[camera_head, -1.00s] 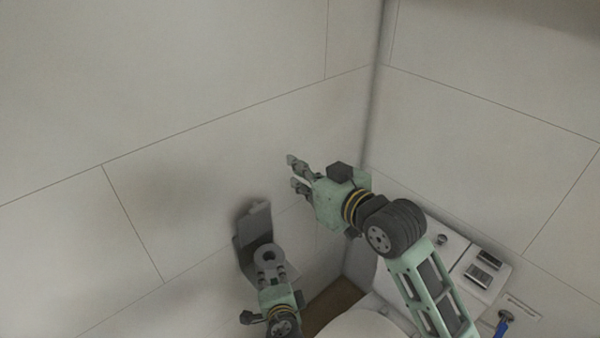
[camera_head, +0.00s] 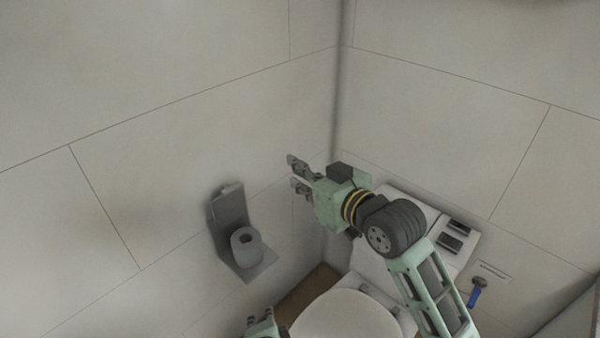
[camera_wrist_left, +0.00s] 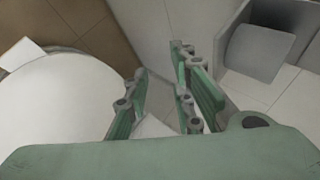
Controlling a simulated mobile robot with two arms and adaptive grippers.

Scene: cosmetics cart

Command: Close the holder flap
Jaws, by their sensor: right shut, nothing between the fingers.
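The grey paper holder (camera_head: 222,235) is on the left wall, with its flap (camera_head: 229,205) standing up against the wall. A grey paper roll (camera_head: 247,250) stands upright on its lower plate. In the left wrist view, the holder (camera_wrist_left: 233,25) and the roll (camera_wrist_left: 262,52) show at the upper right. My left gripper (camera_head: 262,318) is at the bottom edge of the head view, below and apart from the holder. In its wrist view its fingers (camera_wrist_left: 160,75) are apart, with nothing between them. My right gripper (camera_head: 292,174) is shut and empty, right of and above the holder.
A white toilet (camera_head: 345,318) stands at the bottom, right of my left gripper. Its tank (camera_head: 368,262) is partly behind my right arm. A blue-handled sprayer (camera_head: 475,295) hangs at the right. The wall above the holder is clear.

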